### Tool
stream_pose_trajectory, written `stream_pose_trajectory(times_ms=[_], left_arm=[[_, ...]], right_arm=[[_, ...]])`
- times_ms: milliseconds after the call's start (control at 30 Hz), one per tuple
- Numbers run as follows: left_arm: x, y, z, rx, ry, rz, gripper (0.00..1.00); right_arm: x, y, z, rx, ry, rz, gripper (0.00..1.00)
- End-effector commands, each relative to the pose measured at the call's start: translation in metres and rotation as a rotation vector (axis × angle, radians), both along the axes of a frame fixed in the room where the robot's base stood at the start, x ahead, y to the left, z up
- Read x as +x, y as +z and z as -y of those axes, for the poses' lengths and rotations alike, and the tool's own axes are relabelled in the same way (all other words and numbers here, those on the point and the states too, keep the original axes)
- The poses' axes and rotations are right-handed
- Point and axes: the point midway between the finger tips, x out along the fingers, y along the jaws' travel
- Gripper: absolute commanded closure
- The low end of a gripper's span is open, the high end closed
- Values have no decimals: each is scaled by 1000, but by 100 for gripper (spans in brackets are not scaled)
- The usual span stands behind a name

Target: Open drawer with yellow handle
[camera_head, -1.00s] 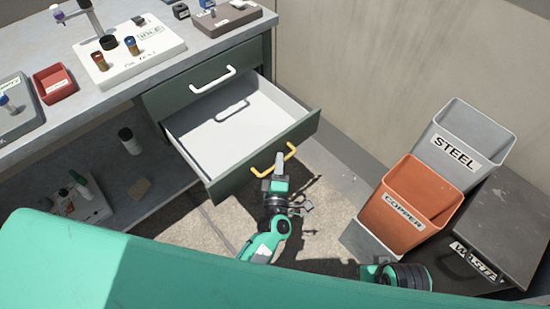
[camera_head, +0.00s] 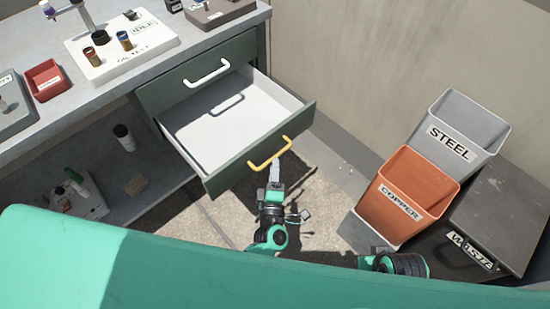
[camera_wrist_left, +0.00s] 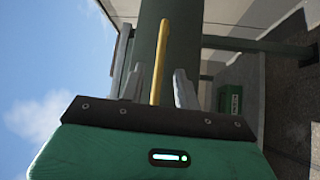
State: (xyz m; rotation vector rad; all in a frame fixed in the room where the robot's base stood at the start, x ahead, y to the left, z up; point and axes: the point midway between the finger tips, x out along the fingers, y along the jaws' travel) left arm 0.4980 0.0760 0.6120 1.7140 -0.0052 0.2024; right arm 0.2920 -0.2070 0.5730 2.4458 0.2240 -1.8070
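The drawer with the yellow handle (camera_head: 270,153) is pulled out of the dark green cabinet, its pale inside (camera_head: 215,122) empty in view. Its green front (camera_head: 228,176) faces me. My left gripper (camera_head: 275,168) is just in front of the handle's right part. In the left wrist view the yellow handle (camera_wrist_left: 160,62) shows between the two grey fingers (camera_wrist_left: 158,88), with a gap on each side, so the gripper is open. I cannot tell how far the fingertips reach past the bar. Of my right arm only a dark wrist part shows at the bottom; its gripper is not visible.
A closed drawer with a white handle (camera_head: 207,76) is above the open one. A grey STEEL bin (camera_head: 455,140), an orange COPPER bin (camera_head: 410,190) and a dark WASTE box (camera_head: 500,220) stand at right. The bench top (camera_head: 50,50) holds trays. Floor is clear between drawer and bins.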

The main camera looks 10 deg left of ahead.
Motion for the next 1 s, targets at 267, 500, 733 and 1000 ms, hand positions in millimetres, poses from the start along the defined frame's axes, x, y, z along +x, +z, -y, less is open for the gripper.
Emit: stream_pose_trajectory(times_ms=[267, 500, 733, 1000], left_arm=[[-62, -10, 7, -1, -1, -3, 68], [-89, -13, 10, 0, 0, -1, 68], [-93, -13, 10, -1, 1, 0, 68], [-92, -13, 10, -1, 0, 0, 68]], right_arm=[[1, 5, 0, 2, 0, 9, 64], [-3, 5, 0, 2, -1, 2, 64], [-5, 4, 0, 1, -1, -4, 64], [-3, 5, 0, 2, -1, 2, 64]])
